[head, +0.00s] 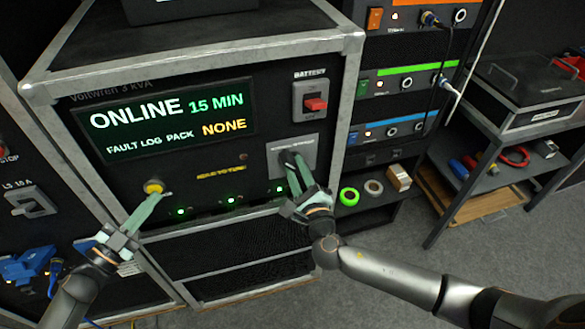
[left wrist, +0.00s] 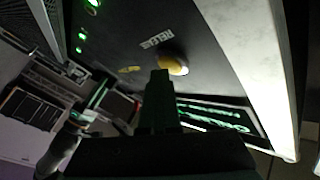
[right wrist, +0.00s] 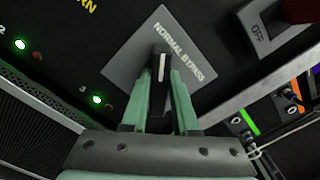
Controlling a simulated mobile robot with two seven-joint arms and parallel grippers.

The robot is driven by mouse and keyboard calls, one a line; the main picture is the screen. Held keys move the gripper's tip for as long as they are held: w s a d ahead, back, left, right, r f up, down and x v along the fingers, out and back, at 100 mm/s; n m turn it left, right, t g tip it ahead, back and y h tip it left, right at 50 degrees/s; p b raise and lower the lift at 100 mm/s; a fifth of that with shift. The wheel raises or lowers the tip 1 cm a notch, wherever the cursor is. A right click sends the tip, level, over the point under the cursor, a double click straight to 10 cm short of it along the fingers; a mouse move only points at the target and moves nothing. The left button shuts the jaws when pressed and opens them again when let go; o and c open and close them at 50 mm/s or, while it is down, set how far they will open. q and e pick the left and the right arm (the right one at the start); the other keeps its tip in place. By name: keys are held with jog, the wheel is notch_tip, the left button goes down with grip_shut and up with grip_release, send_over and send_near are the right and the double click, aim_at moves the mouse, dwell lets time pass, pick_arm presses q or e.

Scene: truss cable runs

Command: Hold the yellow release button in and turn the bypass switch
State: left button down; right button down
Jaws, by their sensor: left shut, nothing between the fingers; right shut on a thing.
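The yellow release button (head: 153,187) is at the lower left of the black unit's front panel. My left gripper (head: 158,197) is shut and empty, its fingertips at the button. In the left wrist view the button (left wrist: 174,64) shows just past the fingertips (left wrist: 160,74), partly covered; I cannot tell how far in it is. The bypass switch (right wrist: 160,66) is a black knob with a white line on a grey plate marked NORMAL and BYPASS. Its line points at neither end clearly. My right gripper (right wrist: 160,90) is shut on the knob, one finger on each side.
The display (head: 165,122) reads ONLINE, 15 MIN, and NONE for the fault log pack. A red battery switch (head: 316,104) sits above the bypass plate. Green lamps (head: 231,200) line the panel's bottom. A rack with cables (head: 405,85) stands to the right.

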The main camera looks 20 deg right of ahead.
jog(key=shift+n, duration=0.4)
jog(key=c, duration=0.7)
grip_release()
jog(key=shift+s, duration=0.1)
jog(key=s, duration=1.2)
pick_arm(q)
jog(key=shift+s, duration=0.1)
pick_arm(e)
jog(key=shift+w+r, duration=0.1)
pick_arm(q)
jog(key=shift+s+p, duration=0.6)
jog(key=shift+s, duration=0.2)
pick_arm(e)
jog(key=shift+r, duration=0.45)
